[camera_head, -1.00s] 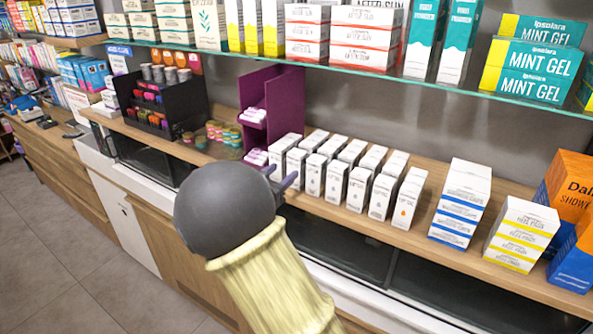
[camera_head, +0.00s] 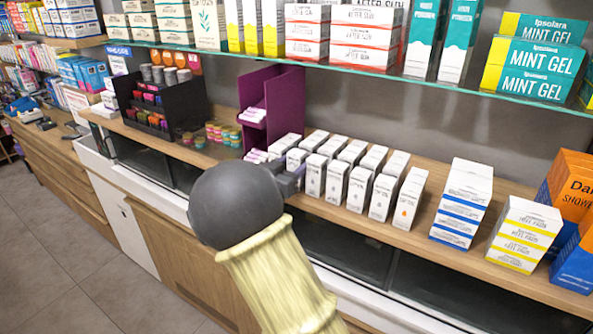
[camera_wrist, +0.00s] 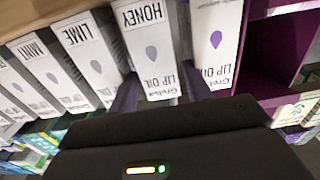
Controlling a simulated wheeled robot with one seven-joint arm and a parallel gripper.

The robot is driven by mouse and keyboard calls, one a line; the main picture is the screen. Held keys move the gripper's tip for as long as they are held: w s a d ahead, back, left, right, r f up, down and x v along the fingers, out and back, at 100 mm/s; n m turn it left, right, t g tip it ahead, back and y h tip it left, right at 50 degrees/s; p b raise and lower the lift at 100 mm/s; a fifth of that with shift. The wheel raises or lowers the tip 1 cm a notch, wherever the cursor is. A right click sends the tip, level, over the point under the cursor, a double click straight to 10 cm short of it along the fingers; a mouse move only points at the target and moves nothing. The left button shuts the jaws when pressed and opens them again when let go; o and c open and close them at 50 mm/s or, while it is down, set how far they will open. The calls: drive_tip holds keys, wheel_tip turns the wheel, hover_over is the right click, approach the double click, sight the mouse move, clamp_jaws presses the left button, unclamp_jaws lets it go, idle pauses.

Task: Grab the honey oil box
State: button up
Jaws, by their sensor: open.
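The honey oil box is a white carton marked HONEY and LIP OIL with a grey-blue drop; it shows upside down in the wrist view (camera_wrist: 148,45). In the head view it seems to be the second front box from the left (camera_head: 297,157), its lower part hidden by my gripper (camera_head: 293,178). My gripper is open, its two dark fingers (camera_wrist: 160,92) on either side of the honey box's near end in the wrist view. I cannot tell whether they touch it.
A similar box with a purple drop (camera_wrist: 215,40) and a lime box (camera_wrist: 88,58) stand close on either side. A purple display stand (camera_head: 285,105) is beside the row. A glass shelf (camera_head: 400,78) with cartons hangs above the wooden counter (camera_head: 424,215).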

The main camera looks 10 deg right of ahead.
drive_tip(key=c, duration=0.8)
drive_tip(key=shift+o, duration=0.2)
drive_tip(key=shift+r, duration=0.15)
wheel_tip(320, 180, up, 18)
drive_tip(key=b, duration=0.2)
drive_tip(key=shift+b, duration=0.3)
